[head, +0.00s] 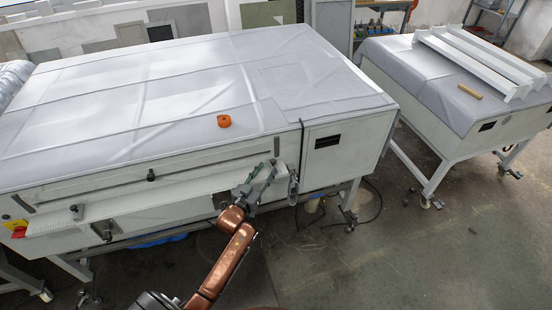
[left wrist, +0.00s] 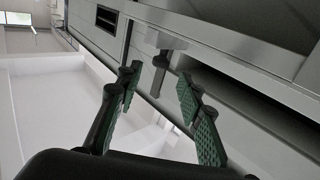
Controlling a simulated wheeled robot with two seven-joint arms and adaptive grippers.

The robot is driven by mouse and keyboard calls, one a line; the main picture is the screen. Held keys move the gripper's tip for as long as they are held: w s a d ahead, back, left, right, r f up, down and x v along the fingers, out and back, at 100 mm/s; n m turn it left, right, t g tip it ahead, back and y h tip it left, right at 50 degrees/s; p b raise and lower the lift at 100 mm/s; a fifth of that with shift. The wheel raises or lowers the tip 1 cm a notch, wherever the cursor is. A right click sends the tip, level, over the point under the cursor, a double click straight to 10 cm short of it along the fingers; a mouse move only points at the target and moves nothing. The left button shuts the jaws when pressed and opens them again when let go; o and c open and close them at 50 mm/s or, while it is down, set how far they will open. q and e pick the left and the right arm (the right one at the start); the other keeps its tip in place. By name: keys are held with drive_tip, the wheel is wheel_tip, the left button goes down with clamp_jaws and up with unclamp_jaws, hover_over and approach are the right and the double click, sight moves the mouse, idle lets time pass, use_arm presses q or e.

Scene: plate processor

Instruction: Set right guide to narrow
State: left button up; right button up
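The plate processor (head: 110,82) is a large pale table-like machine with a long slotted front face. A dark knob (head: 151,175) stands near the middle of the slot. A grey fitting (head: 293,186) hangs at the slot's right end; I cannot tell for sure which part is the right guide. My left gripper (head: 262,174) is at the front face, just left of that fitting. In the left wrist view its green-padded fingers (left wrist: 159,84) are apart, with a dark knob-like part (left wrist: 160,62) beyond them, seemingly not gripped. My right gripper is out of view.
An orange object (head: 224,121) lies on the machine's top. A red and yellow switch (head: 17,228) is at the front left corner. A second table (head: 425,85) with white bars stands at the right. The floor (head: 340,265) in front right is clear, apart from a cable near the machine's leg.

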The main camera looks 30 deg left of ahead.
sight(272, 162)
use_arm(q)
drive_tip(key=w, duration=0.6)
drive_tip(key=shift+w+a+b, duration=0.3)
drive_tip(key=shift+w+b, duration=0.05)
drive_tip(key=shift+b, duration=0.05)
drive_tip(key=shift+c, duration=0.4)
clamp_jaws()
